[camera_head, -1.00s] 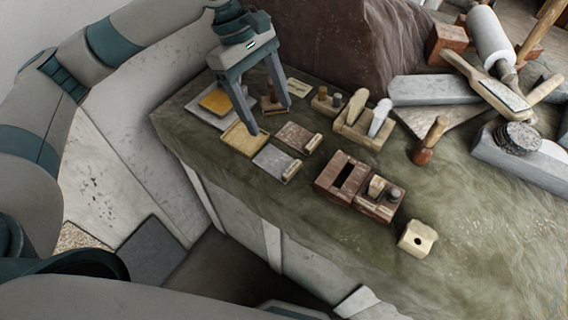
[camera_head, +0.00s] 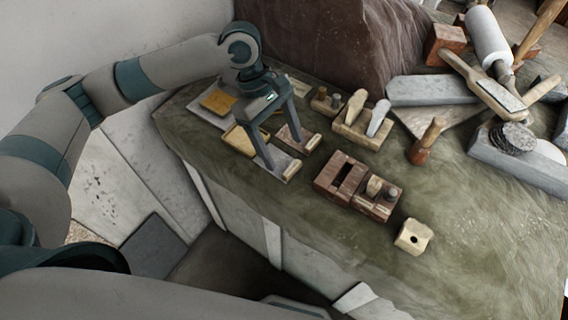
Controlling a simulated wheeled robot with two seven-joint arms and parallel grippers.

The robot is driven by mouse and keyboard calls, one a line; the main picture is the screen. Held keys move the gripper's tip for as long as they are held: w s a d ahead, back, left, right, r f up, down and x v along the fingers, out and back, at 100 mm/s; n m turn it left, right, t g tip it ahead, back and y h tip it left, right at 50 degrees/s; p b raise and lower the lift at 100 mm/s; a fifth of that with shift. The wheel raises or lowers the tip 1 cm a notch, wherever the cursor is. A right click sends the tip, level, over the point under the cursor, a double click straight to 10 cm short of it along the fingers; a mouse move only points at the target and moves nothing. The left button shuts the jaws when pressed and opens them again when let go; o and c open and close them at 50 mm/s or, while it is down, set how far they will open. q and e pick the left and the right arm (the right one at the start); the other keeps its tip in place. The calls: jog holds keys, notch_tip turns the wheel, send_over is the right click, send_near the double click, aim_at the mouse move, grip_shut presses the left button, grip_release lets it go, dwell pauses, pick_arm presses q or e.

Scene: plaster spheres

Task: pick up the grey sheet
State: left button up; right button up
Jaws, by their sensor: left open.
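The grey sheet (camera_head: 281,171) lies on the green-brown cloth of the bench, with a small pale wooden block (camera_head: 292,170) at its right end. My left gripper (camera_head: 283,153) is open, pointing down from above. One finger stands over the grey sheet and hides part of it; the other is over the reddish-brown sheet (camera_head: 290,138) beside it. I cannot tell whether the fingertips touch the sheets. My right gripper is not in view.
A yellow sheet (camera_head: 238,140) lies just left of the gripper, and an orange pad (camera_head: 217,102) is on a pale slab behind it. A brown wooden holder (camera_head: 342,174) stands to the right. The bench's front is clear near a cream block (camera_head: 413,237).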

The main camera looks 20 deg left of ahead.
aim_at(289, 168)
pick_arm(q)
jog(key=shift+f, duration=0.1)
jog(key=shift+s+f, duration=0.1)
jog(key=shift+f, duration=0.1)
jog(key=p+x, duration=0.1)
jog(key=x, duration=0.3)
jog(key=shift+a+p, duration=0.15)
jog(key=shift+p, duration=0.25)
jog(key=shift+f, duration=0.35)
jog(key=shift+c, duration=0.6)
jog(key=c, duration=0.8)
